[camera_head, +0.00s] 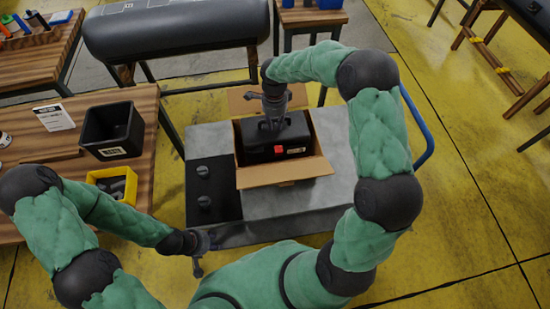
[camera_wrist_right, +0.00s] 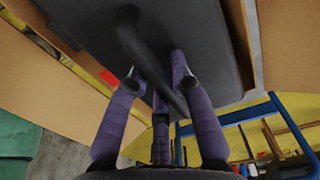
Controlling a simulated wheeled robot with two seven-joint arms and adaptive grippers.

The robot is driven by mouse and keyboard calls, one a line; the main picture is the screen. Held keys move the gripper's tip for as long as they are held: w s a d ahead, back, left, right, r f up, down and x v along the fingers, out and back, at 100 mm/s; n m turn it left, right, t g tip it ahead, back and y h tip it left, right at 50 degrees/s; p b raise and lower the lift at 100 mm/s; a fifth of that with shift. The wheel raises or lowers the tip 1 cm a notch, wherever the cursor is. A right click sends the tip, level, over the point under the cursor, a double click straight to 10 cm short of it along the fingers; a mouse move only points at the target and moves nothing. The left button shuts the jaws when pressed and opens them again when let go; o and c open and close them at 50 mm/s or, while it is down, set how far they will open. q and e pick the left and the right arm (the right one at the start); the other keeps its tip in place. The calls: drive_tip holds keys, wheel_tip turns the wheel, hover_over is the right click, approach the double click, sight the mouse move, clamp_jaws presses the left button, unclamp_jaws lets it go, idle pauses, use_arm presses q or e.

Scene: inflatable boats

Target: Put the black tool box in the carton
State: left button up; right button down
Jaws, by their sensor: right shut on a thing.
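The black tool box (camera_head: 262,152) is inside the open carton (camera_head: 285,173), with its red latch and a small label facing the front flap. In the right wrist view the tool box (camera_wrist_right: 190,30) lies between tan carton flaps (camera_wrist_right: 45,85). My right gripper (camera_head: 273,118) is above the carton, and its purple fingers are closed around the box's black handle, as the right wrist view (camera_wrist_right: 160,85) shows. Whether the box touches the carton floor is hidden. My left gripper (camera_head: 204,250) hangs empty near the cart's front left; its finger opening is too small to tell.
The carton stands on a grey cart (camera_head: 225,140) with a blue handle (camera_head: 422,130) and a dark panel with knobs (camera_head: 212,190). A wooden table (camera_head: 60,170) at left holds a black bin (camera_head: 112,130) and a yellow bin (camera_head: 112,184). A dark cylinder (camera_head: 178,30) lies behind.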

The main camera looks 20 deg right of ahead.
wheel_tip(320, 180, down, 10)
drive_tip(key=b, duration=0.3)
drive_tip(key=shift+r, duration=0.1)
drive_tip(key=c, duration=1.1)
unclamp_jaws()
drive_tip(key=shift+f, duration=0.2)
drive_tip(key=shift+r, duration=0.1)
drive_tip(key=shift+r, duration=0.3)
wheel_tip(320, 180, up, 12)
drive_tip(key=p, duration=0.3)
drive_tip(key=shift+w+f, duration=0.1)
drive_tip(key=shift+f, duration=0.15)
